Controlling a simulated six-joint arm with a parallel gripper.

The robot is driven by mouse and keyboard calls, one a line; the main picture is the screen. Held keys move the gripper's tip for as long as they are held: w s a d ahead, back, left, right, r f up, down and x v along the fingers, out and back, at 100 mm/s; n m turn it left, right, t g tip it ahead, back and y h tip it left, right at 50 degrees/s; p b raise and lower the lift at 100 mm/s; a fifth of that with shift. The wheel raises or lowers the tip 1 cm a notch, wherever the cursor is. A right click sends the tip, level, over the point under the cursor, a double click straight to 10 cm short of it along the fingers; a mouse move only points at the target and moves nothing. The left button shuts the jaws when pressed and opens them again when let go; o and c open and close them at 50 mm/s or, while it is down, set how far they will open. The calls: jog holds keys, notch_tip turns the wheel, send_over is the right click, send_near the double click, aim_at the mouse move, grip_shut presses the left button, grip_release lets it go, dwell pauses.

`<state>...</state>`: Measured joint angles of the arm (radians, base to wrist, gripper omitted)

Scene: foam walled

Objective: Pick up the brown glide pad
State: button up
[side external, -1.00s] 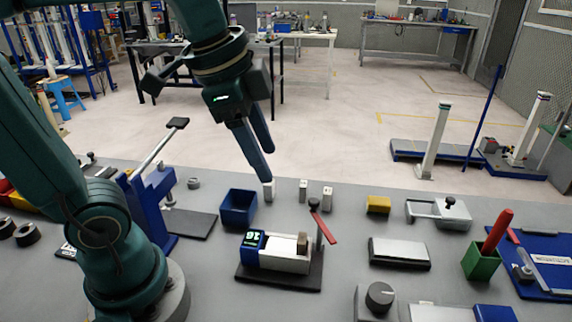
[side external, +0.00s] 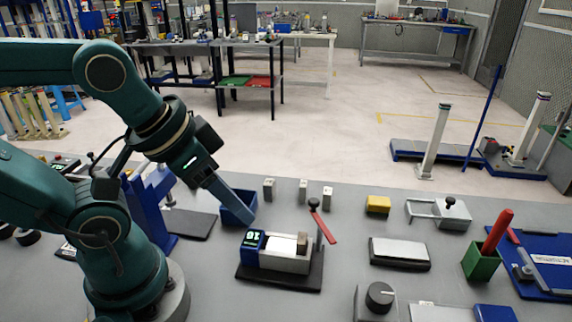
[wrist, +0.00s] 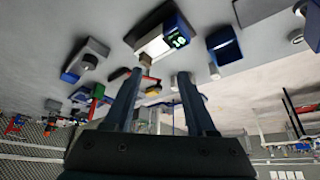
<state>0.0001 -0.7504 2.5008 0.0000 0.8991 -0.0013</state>
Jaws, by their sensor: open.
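The brown glide pad (side external: 303,243) looks like a small upright brown block at the right end of the white channel of a fixture (side external: 285,261) with a blue display block. In the wrist view the pad (wrist: 146,60) shows near the end of the left finger. My gripper (side external: 250,222) is open and empty, in front of the blue bin, up and left of the pad and apart from it. In the side view the fingers overlap. In the wrist view the two fingers (wrist: 160,76) are spread wide.
A red-handled lever (side external: 327,229) stands right beside the pad. The blue bin (side external: 240,205) is behind the fixture, with several small metal blocks (side external: 303,187) behind. A yellow block (side external: 378,204) and a grey-topped slab (side external: 399,252) lie right. Bare table separates the fixture and slab.

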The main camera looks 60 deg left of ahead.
dwell(0.4)
jog(key=shift+o, duration=1.3)
